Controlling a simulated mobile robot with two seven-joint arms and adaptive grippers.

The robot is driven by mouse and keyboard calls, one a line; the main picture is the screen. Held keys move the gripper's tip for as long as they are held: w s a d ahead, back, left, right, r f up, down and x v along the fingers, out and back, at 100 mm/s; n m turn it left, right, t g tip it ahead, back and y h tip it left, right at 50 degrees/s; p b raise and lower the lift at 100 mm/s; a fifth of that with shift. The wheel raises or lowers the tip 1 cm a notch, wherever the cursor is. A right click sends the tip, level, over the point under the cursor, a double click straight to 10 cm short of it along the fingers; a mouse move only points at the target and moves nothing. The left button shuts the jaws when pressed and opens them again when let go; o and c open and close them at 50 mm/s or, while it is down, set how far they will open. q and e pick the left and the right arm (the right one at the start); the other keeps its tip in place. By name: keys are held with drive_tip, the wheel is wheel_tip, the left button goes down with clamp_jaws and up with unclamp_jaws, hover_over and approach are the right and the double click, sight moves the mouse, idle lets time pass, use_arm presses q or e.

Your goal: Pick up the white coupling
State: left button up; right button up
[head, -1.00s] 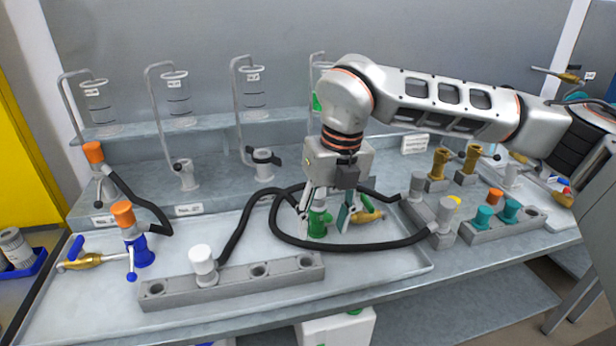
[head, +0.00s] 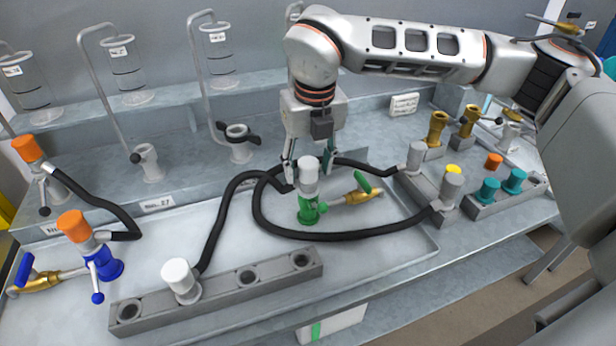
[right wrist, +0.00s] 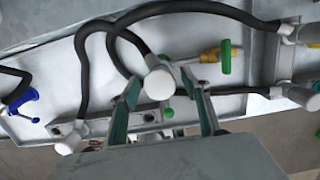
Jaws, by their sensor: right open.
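A white coupling (head: 180,276) stands upright in the grey holed block (head: 138,313) at the front left, with a black hose running from it; it also shows in the right wrist view (right wrist: 67,142). A second pale, grey-white capped piece (head: 309,172) sits on top of the green valve (head: 308,207); its round white top shows in the wrist view (right wrist: 159,83). My right gripper (head: 307,172) is open at this pale piece. In the wrist view its fingers (right wrist: 163,108) lie to either side of the white top, with gaps. My left gripper is not in view.
A black hose (head: 262,225) loops around the green valve. A brass fitting with green handle (head: 362,190) lies to its right. Grey couplings (head: 450,190) and teal ones (head: 489,190) stand at right. A blue valve with orange cap (head: 100,255) is at left.

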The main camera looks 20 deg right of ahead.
sight(308, 177)
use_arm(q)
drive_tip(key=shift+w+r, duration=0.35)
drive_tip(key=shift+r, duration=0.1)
use_arm(e)
drive_tip(key=shift+w+f, duration=0.15)
drive_tip(key=shift+f, duration=1.6)
clamp_jaws()
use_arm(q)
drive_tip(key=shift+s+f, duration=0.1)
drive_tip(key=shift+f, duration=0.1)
use_arm(e)
drive_tip(key=shift+r, duration=0.1)
drive_tip(key=shift+r, duration=0.1)
drive_tip(key=shift+r, duration=0.25)
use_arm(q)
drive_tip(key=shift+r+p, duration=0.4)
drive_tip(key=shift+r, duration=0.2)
use_arm(e)
wheel_tip(308, 177, up, 19)
drive_tip(key=shift+r, duration=0.15)
